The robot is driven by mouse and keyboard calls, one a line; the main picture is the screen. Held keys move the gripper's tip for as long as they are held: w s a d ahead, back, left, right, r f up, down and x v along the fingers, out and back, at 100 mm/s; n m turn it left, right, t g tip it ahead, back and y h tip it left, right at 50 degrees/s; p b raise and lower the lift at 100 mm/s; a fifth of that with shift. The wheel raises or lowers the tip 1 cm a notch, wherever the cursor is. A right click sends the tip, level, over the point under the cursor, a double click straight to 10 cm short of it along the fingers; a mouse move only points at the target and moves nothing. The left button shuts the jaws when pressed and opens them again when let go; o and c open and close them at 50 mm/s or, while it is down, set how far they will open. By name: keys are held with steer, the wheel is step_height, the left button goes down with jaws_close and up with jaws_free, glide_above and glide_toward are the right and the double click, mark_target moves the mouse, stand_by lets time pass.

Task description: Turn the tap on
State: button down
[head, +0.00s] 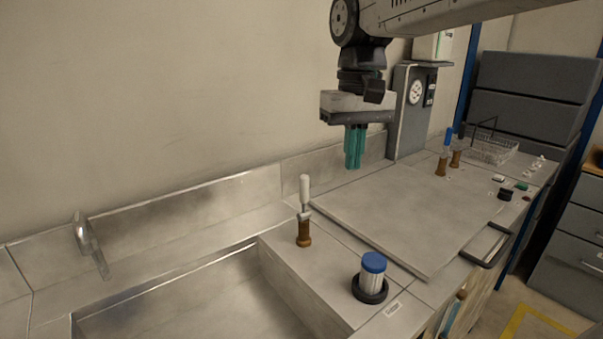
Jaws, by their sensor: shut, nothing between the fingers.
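A curved metal spout (83,235) stands at the left, by the sink (190,305). A valve with an upright white handle and a brass-coloured base (304,235) stands on the steel bench to the right of the sink. I cannot tell from this view whether it is on or off, and no water shows. My gripper (354,166) has teal fingers that point down. It is shut and empty, above the back of the bench, up and to the right of the white-handled valve in the picture, and apart from it.
A blue-capped container (372,277) stands in a black ring near the front edge. A flat steel plate (410,215) lies clear to the right. Farther back are a gauge panel (413,105), a blue-handled valve (445,150) and a wire basket (492,148). The wall is close behind.

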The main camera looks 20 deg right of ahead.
steer(key=r+g, duration=0.1)
glide_above(304, 198)
steer(key=s+d, duration=0.2)
steer(key=s, duration=0.1)
steer(key=w+f+m+g, duration=0.1)
steer(key=w+f, duration=0.3)
steer(key=w, duration=0.9)
steer(key=shift+w+f, duration=0.2)
steer(key=shift+w, duration=0.2)
steer(key=s+a+f, duration=0.1)
steer(key=s+f, duration=0.5)
steer(key=f, duration=0.3)
steer(key=shift+s+f, duration=0.2)
steer(key=shift+f, duration=0.2)
